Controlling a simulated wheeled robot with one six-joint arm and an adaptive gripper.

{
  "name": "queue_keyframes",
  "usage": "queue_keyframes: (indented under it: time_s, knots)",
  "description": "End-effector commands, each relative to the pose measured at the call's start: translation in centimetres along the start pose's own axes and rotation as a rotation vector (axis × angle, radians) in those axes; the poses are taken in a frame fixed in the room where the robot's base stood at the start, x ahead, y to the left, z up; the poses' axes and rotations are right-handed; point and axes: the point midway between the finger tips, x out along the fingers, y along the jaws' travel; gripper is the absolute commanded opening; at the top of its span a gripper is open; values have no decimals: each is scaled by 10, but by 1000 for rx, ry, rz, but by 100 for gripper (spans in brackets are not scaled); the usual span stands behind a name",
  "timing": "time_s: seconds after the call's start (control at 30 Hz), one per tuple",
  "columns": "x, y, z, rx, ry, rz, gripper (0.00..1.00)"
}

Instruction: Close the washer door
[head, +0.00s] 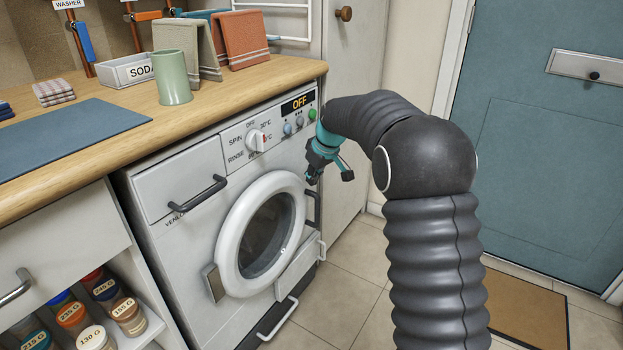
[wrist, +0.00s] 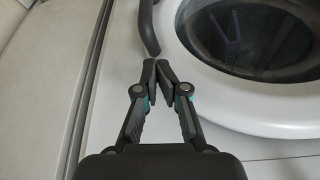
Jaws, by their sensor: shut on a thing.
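The washer door (head: 234,258) is a white ring with a dark round glass. It lies against or very near the front of the white washer (head: 180,187); I cannot tell whether it is fully shut. Its dark curved handle (head: 312,206) is on the door's right side and also shows at the top of the wrist view (wrist: 150,28). My gripper (head: 312,181) is at the handle's upper end, to the door's upper right. In the wrist view the fingertips (wrist: 158,64) are together at the handle's end, shut on it; the exact contact is hard to see.
A wooden worktop (head: 215,93) runs above the washer. The control panel (head: 268,131) with its dial and buttons sits above the door. A tall cabinet (head: 352,100) stands right of the washer. Tiled floor (head: 345,290) is open in front.

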Motion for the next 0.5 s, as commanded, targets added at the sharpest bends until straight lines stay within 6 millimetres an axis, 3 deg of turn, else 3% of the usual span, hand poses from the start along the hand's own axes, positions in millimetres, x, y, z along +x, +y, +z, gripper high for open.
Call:
queue_keyframes:
  time_s: [0.1, 0.3, 0.5]
  knots:
    - [-3, 10, 21, 3, 0, 4, 0]
    - [-52, 16, 19, 6, 3, 8, 0]
    - [-87, 21, 20, 9, 2, 9, 0]
